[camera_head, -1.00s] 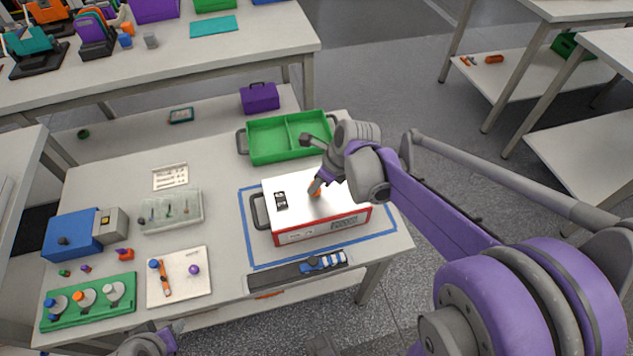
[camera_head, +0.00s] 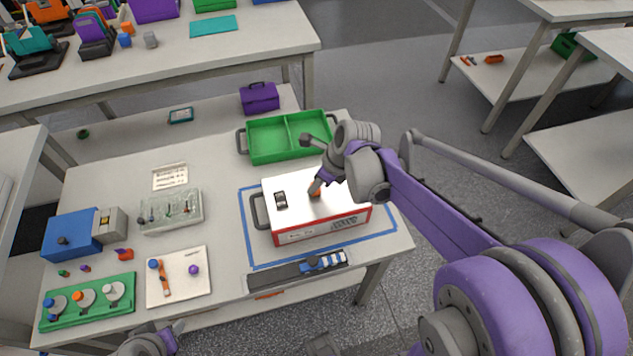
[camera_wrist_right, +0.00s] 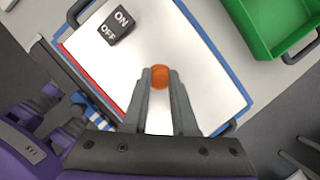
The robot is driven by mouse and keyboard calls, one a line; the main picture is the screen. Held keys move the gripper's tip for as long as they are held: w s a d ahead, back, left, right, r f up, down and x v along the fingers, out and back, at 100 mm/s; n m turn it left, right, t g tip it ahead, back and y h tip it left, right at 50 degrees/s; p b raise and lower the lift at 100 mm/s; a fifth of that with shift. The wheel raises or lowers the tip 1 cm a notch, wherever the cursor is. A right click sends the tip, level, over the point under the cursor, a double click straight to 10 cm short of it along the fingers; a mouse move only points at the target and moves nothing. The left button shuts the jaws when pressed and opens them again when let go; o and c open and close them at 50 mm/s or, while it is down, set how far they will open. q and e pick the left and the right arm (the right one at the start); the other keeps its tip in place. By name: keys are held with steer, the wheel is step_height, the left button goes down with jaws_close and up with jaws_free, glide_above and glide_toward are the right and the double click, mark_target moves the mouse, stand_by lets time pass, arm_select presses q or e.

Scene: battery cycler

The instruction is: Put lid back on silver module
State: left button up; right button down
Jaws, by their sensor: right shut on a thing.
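The module (camera_head: 318,228) is a box with a white-silver top, a red lower edge and a dark handle on its left side. It stands inside a blue taped outline on the table. Its flat lid (camera_head: 290,184) lies on top and looks level; whether it is fully seated I cannot tell. An ON/OFF switch (camera_wrist_right: 118,25) is on the top. My right gripper (camera_head: 315,191) is shut on the orange knob (camera_wrist_right: 160,77) in the middle of the lid, also seen in the wrist view. My left gripper (camera_head: 165,338) shows only partly at the bottom edge; its fingers are unclear.
A green two-part tray (camera_head: 283,158) stands behind the module. A dark strip with blue and white parts (camera_head: 297,270) lies in front. A clear box (camera_head: 171,212), a white board (camera_head: 179,290), a green rack (camera_head: 88,325) and a blue box (camera_head: 72,236) stand left.

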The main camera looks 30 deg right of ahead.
arm_select(q)
steer(key=shift+f, duration=0.1)
stand_by(0.7)
arm_select(e)
steer(key=shift+c, duration=0.8)
jaws_free()
steer(key=shift+f, duration=0.1)
steer(key=shift+r+p, duration=2.15)
steer(key=shift+r, duration=1.4)
arm_select(q)
steer(key=r, duration=0.2)
steer(key=w+r, duration=0.1)
steer(key=r, duration=0.2)
steer(key=shift+w+r, duration=0.25)
steer(key=shift+r, duration=0.05)
arm_select(e)
jaws_close()
